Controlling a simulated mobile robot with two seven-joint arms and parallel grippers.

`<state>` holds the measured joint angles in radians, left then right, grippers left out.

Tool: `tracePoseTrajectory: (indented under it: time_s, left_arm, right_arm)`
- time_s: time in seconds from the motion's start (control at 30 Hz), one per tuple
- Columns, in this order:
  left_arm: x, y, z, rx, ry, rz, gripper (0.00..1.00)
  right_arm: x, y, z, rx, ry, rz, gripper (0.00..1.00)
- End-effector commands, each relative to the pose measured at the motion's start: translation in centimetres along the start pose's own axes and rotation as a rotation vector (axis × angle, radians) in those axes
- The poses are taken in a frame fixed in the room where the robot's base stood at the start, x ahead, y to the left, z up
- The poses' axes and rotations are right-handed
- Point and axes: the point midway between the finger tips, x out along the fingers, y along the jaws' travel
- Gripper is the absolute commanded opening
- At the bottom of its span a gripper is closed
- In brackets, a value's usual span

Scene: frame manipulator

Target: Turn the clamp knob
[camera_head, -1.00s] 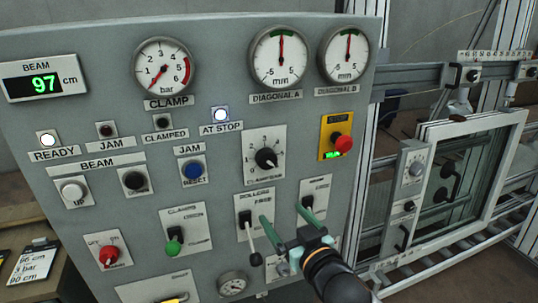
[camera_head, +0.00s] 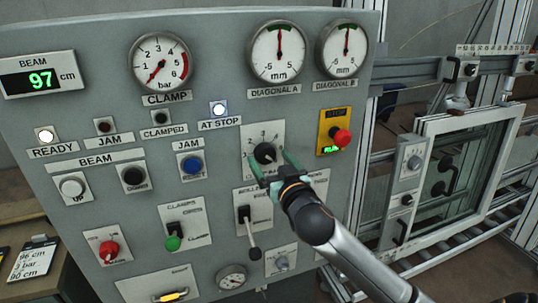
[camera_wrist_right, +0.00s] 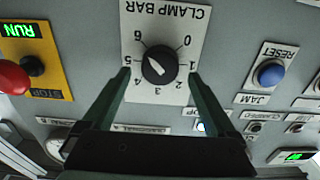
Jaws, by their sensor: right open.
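The clamp knob (camera_head: 265,153) is a round black dial on a white scale plate on the grey panel. In the right wrist view the knob (camera_wrist_right: 160,66) appears upside down, with numbers around it and a white pointer line. My right gripper (camera_head: 272,165) is open, its green fingers at the knob's lower edge in the head view. In the wrist view the fingertips (camera_wrist_right: 159,75) lie on either side of the knob, with gaps visible; I cannot tell how deep they reach. The clamp gauge (camera_head: 160,62) needle points to the lower left. My left gripper is not in view.
A red stop button (camera_head: 342,137) on a yellow plate is right of the knob. A blue reset button (camera_head: 192,165) is to its left. A toggle lever (camera_head: 246,218) sits below. A window frame (camera_head: 470,165) stands at the right beyond the panel.

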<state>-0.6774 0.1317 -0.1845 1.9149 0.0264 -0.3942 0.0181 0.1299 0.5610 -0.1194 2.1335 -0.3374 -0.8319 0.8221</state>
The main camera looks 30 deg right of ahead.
Motion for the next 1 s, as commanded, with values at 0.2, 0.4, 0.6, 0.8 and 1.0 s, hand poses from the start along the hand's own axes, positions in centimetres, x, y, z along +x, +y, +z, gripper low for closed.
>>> tracePoseTrajectory:
  time_s: [0.2,0.4,0.6,0.8,1.0]
  left_arm:
    - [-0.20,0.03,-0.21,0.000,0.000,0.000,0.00]
    - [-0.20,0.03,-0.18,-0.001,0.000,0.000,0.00]
    - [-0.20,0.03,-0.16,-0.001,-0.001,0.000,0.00]
    - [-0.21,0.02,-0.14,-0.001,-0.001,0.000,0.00]
    - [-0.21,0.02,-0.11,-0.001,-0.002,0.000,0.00]
  right_arm:
    - [1.40,0.03,-0.03,-0.002,0.000,0.001,0.92]
    - [1.50,0.00,0.03,-0.001,0.000,0.000,0.92]
    - [1.48,0.01,0.03,-0.001,0.000,0.000,0.80]
    - [1.47,0.01,0.04,-0.001,0.000,0.000,0.57]
    - [1.47,0.01,0.04,0.000,0.000,0.000,0.35]
